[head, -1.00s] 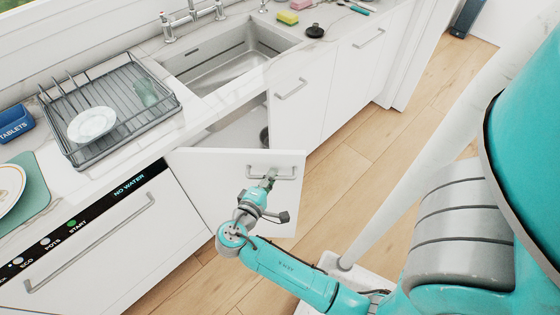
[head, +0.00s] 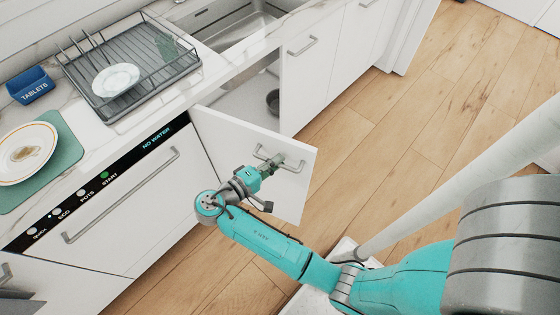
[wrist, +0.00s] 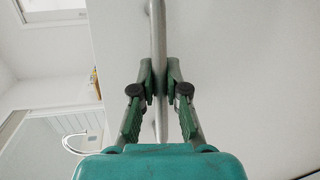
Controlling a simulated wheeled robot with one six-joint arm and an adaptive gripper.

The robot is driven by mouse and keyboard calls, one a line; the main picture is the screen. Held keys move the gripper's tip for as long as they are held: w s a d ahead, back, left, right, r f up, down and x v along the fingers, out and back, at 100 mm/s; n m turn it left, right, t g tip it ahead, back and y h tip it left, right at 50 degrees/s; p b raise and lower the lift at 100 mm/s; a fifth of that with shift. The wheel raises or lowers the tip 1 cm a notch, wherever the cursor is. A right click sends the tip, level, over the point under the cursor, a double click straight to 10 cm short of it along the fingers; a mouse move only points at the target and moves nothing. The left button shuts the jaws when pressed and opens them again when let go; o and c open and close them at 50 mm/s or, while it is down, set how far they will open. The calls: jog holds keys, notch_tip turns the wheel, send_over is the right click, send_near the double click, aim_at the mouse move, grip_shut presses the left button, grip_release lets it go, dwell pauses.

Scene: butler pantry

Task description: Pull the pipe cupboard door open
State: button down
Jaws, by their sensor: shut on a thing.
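The pipe cupboard door (head: 250,135) is a white panel under the sink, standing ajar and swung out from the counter front. Its grey bar handle (head: 292,165) is near the door's top outer edge. My gripper (head: 272,158) is at the handle. In the wrist view my gripper (wrist: 160,85) has its green-padded fingers on both sides of the handle bar (wrist: 159,35), shut on it. The door's white face (wrist: 230,60) fills much of the wrist view. The open cupboard (head: 245,98) shows a dark round item inside.
A dishwasher (head: 125,200) with a handle is left of the door. The sink (head: 225,25), a dish rack (head: 125,65) with a plate and a blue tablets box (head: 30,85) are above. Wooden floor (head: 400,150) lies clear to the right.

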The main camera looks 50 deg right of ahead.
jog(key=shift+a, duration=0.15)
jog(key=c, duration=1.2)
grip_release()
